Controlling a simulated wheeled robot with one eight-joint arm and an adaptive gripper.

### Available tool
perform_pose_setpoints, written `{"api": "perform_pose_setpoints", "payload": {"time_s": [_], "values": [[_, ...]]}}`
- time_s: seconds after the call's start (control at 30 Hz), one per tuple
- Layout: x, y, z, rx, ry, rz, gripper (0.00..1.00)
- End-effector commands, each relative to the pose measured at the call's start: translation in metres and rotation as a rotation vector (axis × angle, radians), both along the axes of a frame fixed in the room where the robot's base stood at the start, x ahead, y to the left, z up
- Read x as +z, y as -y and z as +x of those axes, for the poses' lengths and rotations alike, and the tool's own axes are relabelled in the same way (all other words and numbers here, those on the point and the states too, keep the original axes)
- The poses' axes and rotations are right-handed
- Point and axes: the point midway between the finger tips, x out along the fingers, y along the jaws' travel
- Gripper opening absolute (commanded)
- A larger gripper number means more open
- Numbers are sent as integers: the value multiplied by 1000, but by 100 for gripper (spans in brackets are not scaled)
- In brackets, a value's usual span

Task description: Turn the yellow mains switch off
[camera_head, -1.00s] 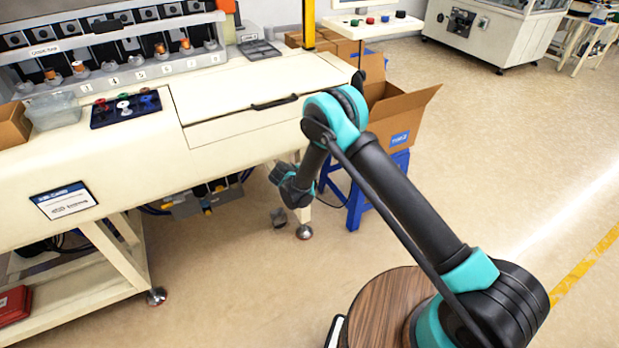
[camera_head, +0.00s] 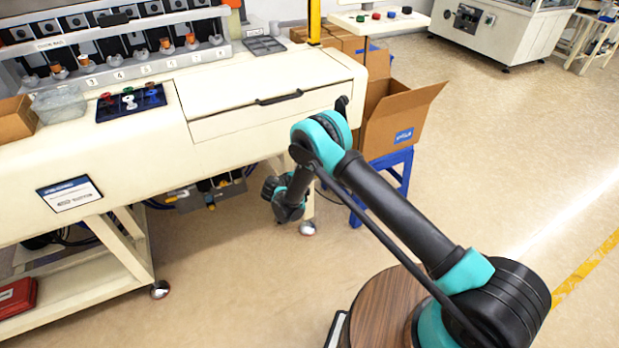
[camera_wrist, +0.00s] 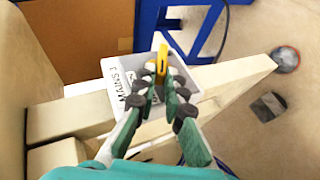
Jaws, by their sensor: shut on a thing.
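The yellow mains switch (camera_wrist: 162,58) shows in the wrist view as a narrow yellow handle on a grey box labelled MAINS (camera_wrist: 117,72). The box is fixed by a cream frame leg. My gripper (camera_wrist: 163,80) is closed around the yellow handle, with its dark finger pads on both sides of it. The pads hide the handle's lower part. In the head view my arm reaches down beside the right end of the cream machine (camera_head: 250,120). My gripper's fingertips and the switch are hidden there.
An open cardboard box (camera_head: 398,120) sits on a blue stand (camera_head: 400,170) right of the machine. A red case (camera_head: 18,297) lies on the lower shelf at left. A machine foot (camera_wrist: 285,58) is near the switch. Open floor lies to the right.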

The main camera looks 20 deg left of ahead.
Motion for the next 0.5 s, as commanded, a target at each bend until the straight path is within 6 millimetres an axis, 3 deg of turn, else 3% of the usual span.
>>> {"api": "perform_pose_setpoints", "payload": {"time_s": [0.1,0.13,0.3,0.5], "values": [[-1,2,4,-3,0,2,0],[-1,2,4,-3,0,2,13],[-1,2,4,-3,0,2,31],[0,1,2,-3,0,1,31]]}}
